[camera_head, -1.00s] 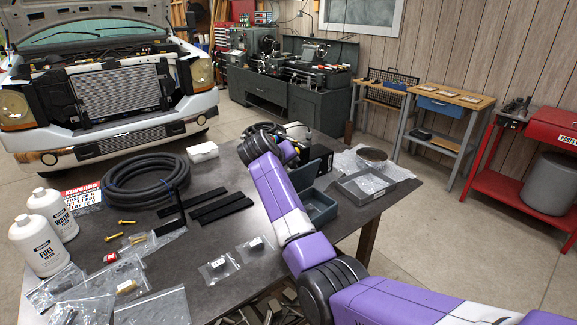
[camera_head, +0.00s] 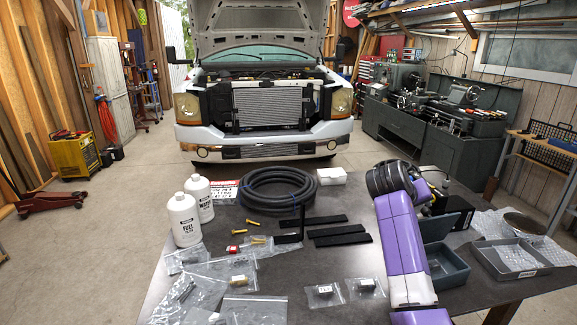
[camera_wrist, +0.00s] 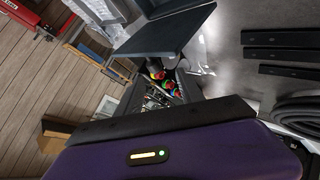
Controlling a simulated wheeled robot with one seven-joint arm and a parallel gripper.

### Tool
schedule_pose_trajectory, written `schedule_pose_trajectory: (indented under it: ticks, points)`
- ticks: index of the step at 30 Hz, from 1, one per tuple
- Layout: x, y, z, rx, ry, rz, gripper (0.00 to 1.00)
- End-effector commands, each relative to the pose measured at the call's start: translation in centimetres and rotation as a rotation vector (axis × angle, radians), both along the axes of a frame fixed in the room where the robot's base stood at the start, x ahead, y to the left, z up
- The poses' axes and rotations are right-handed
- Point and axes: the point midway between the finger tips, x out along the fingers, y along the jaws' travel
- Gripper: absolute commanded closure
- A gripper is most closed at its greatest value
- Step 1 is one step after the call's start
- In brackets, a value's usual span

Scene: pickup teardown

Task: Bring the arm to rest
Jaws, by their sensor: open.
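My purple arm (camera_head: 403,235) reaches up over the right part of the dark table (camera_head: 290,278) in the head view, with its black wrist joint (camera_head: 393,178) raised above the top. My gripper (camera_wrist: 165,122) shows only in part in the wrist view, as a purple body with a small lit indicator and a black edge. Its jaws are open, and nothing is seen held. An open grey-blue box (camera_head: 447,268) stands close to the right of the arm.
A coiled black hose (camera_head: 277,192), two white bottles (camera_head: 183,222), black strips (camera_head: 340,239) and bagged parts (camera_head: 324,294) lie on the table. A grey tray (camera_head: 512,262) is at the right. A pickup (camera_head: 262,130) with its hood up stands behind.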

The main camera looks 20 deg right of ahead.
Motion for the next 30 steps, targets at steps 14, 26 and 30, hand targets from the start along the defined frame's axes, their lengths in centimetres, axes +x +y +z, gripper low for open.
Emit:
schedule_pose_trajectory:
  ticks: [14,26,30]
  points:
    - [5.0,1.1,5.8,-0.126,-0.3,0.183,0.55]
    - [3.4,10.5,0.7,-0.168,-0.596,0.467,0.55]
    - [0.4,15.1,-2.1,-0.15,-0.687,0.56,0.55]
